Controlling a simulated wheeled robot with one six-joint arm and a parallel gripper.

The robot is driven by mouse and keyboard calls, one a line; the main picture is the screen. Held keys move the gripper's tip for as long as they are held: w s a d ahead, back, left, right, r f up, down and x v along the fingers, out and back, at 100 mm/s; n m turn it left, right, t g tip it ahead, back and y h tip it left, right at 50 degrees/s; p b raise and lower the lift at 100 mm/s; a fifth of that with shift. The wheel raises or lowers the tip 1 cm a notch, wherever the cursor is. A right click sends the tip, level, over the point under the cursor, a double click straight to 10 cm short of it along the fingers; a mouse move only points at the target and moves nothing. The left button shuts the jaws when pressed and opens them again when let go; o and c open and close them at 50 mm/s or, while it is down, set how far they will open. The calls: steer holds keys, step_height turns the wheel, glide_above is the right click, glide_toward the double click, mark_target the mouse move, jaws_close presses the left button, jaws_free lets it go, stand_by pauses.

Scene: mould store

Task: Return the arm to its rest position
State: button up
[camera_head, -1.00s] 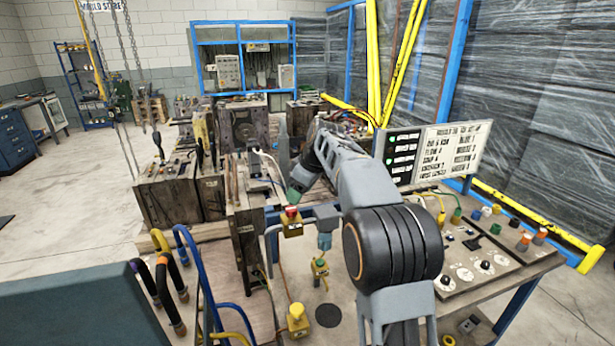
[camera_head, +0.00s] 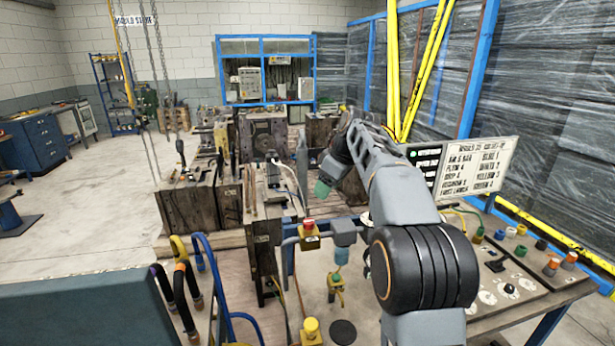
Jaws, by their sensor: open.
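My arm (camera_head: 400,190) rises from the lower right, with a large black ribbed shoulder joint (camera_head: 425,268). It reaches up and forward over the bench, then bends down to the left at a dark wrist. My gripper (camera_head: 322,188) is at the teal-tipped far end, in front of the wooden blocks. It is small and partly covered by the arm, so the fingers are hard to make out. It is open, and I see nothing held in it.
A control panel (camera_head: 510,270) and a sign board (camera_head: 480,172) are right. Dark heavy blocks (camera_head: 190,205) stand left.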

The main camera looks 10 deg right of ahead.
step_height(320, 180, down, 7)
steer(key=s+d+m+h, duration=0.1)
steer(key=s+m, duration=0.1)
steer(key=m, duration=0.4)
steer(key=s+a+f+m+h, duration=0.1)
steer(key=s+a+f, duration=0.1)
steer(key=s, duration=1)
steer(key=s+a+f+m+t+h, duration=0.1)
steer(key=s+f, duration=0.4)
steer(key=s, duration=0.8)
steer(key=shift+a+f+m, duration=0.2)
steer(key=shift+a+m, duration=0.4)
steer(key=shift+a, duration=0.45)
